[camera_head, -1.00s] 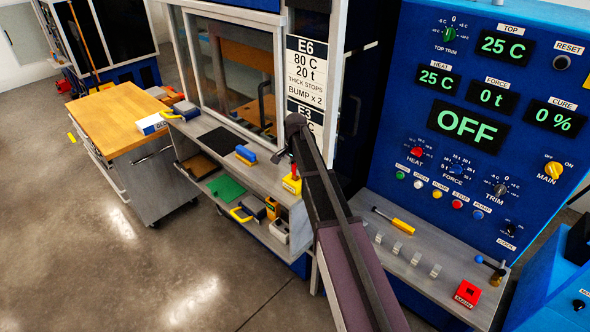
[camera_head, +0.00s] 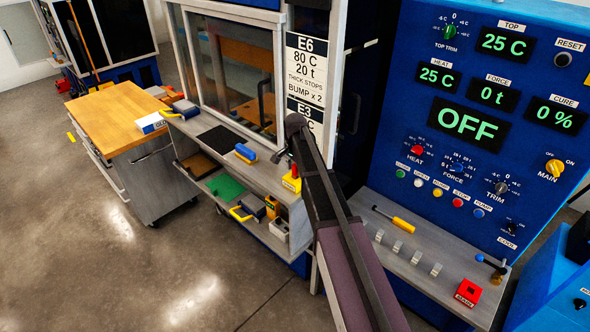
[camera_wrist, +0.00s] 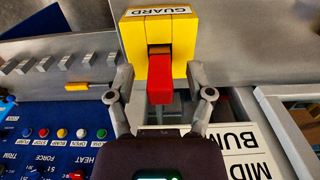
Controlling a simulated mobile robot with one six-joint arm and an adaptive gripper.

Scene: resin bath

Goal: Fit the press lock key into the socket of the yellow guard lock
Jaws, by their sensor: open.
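The yellow guard lock (camera_wrist: 187,38), a block with a GUARD label, fills the upper middle of the wrist view. It also shows in the head view (camera_head: 291,184), on the grey ledge. The red key (camera_wrist: 160,80) lies at the slot in the lock's face, its far end reaching into the slot; how deep it sits I cannot tell. In the head view the key's red (camera_head: 295,170) shows at the lock. My gripper (camera_wrist: 160,76) is open, one finger on each side of the key with visible gaps. In the head view my forearm hides part of this area.
A yellow-handled tool (camera_head: 403,225) and several metal clips (camera_head: 397,247) lie on the console shelf at right. A blue-and-yellow brush-like item (camera_head: 246,154) lies left of the lock. A wooden-topped cart (camera_head: 115,115) stands farther left, with open floor before it.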

